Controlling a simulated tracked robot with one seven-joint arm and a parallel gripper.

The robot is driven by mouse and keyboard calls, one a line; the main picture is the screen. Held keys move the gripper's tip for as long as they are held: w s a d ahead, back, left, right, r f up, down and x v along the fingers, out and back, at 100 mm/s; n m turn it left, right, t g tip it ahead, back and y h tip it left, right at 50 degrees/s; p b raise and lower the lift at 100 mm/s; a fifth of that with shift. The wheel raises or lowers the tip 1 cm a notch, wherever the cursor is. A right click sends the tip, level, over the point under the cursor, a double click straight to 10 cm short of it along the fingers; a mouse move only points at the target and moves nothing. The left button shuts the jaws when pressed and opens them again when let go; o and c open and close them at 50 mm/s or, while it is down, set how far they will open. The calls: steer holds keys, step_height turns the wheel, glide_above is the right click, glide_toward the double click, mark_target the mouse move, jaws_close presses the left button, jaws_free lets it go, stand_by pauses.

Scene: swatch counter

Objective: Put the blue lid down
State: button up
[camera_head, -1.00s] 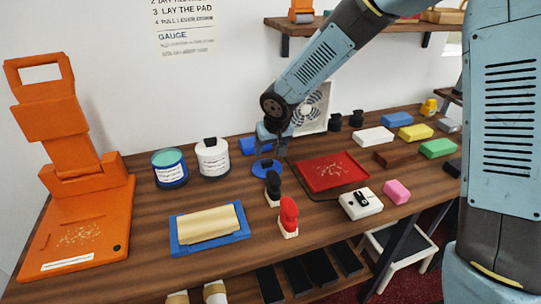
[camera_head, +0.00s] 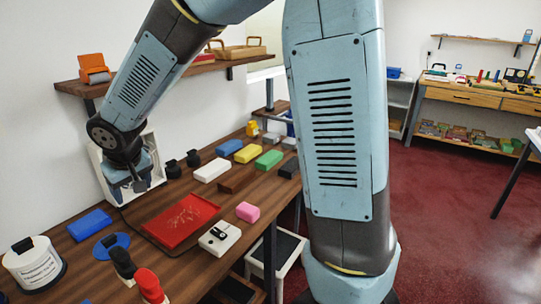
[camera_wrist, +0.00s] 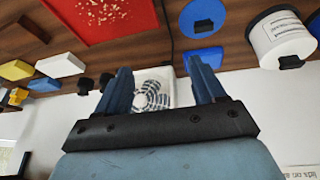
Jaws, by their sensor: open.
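The blue lid (camera_head: 102,249) is a round disc lying flat on the wooden counter, between the blue block and the black-handled stamp. It also shows at the top of the wrist view (camera_wrist: 190,20), with a dark knob on it. My gripper (camera_head: 128,193) is open and empty, raised above the counter in front of the white fan box. In the wrist view its two blue fingers (camera_wrist: 158,72) stand wide apart with nothing between them. The lid is clear of the fingers.
A blue block (camera_head: 89,225) and a white tin (camera_head: 35,263) are near the lid. A black stamp (camera_head: 122,263) and red stamp (camera_head: 150,286) stand in front. A red tray (camera_head: 182,220) lies to the right. The fan box (camera_head: 100,165) is behind my gripper.

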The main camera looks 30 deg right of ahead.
steer(key=s+d+r+m+h, duration=0.15)
steer(key=s+d+r, duration=0.3)
steer(key=d, duration=0.45)
steer(key=s+d+r+m+h, duration=0.1)
steer(key=s+d+r+m, duration=0.15)
steer(key=d+r, duration=0.45)
steer(key=s+d+r+m+t+y, duration=0.1)
steer(key=s+d, duration=1.2)
steer(key=s, duration=0.1)
steer(key=shift+s+d, duration=0.15)
steer(key=shift+s, duration=0.15)
steer(key=shift+s+r, duration=0.1)
